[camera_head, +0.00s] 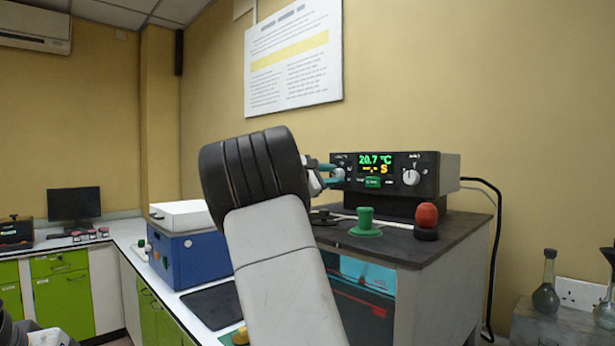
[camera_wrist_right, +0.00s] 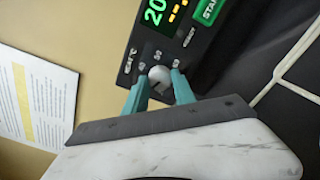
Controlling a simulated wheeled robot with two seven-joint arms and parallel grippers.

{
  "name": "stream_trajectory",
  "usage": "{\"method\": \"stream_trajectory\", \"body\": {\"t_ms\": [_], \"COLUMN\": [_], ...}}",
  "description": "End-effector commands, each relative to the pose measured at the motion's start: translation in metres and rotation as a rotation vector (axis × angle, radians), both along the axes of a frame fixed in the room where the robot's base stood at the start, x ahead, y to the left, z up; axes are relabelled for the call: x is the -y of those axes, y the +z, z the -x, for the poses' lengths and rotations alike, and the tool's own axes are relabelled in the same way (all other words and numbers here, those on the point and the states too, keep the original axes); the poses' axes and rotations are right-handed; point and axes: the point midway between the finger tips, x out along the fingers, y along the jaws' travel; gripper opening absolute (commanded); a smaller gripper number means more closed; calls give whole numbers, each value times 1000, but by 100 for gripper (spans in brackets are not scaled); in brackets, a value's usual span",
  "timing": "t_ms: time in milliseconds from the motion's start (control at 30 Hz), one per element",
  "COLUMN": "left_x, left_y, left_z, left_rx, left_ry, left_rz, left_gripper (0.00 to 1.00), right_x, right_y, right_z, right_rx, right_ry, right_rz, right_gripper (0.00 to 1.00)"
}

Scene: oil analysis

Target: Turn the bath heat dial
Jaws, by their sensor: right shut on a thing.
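The bath controller (camera_head: 449,172) is a dark box with a green display (camera_head: 375,163) reading 20.7 °C and yellow characters below it. It has a left dial (camera_head: 338,175) and a white right dial (camera_head: 411,177). My right gripper (camera_head: 329,174) is at the left dial, its teal fingers partly hidden by my wrist. In the right wrist view, the fingers of my right gripper (camera_wrist_right: 160,82) are shut on the round grey left dial (camera_wrist_right: 158,75), one on each side. My left gripper does not show.
The controller stands on a dark-topped bath cabinet (camera_head: 440,250). A green knobbed lid (camera_head: 365,224) and a red-topped object (camera_head: 427,217) stand in front of it. A blue box (camera_head: 190,258) is on the white counter to the left. Glass flasks (camera_head: 545,296) stand far right.

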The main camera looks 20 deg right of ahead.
Motion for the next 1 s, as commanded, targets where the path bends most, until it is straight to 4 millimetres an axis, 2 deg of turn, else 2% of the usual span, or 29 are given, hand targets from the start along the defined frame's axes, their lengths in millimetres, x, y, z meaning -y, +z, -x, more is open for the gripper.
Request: {"method": "stream_trajectory", "body": {"t_ms": [1000], "left_x": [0], "left_y": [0], "left_z": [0], "left_rx": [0], "left_ry": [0], "left_rz": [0], "left_gripper": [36], "right_x": [0], "right_y": [-1], "right_z": [0], "right_rx": [865], "right_ry": [-1], "right_rz": [-360], "right_gripper": [0]}}
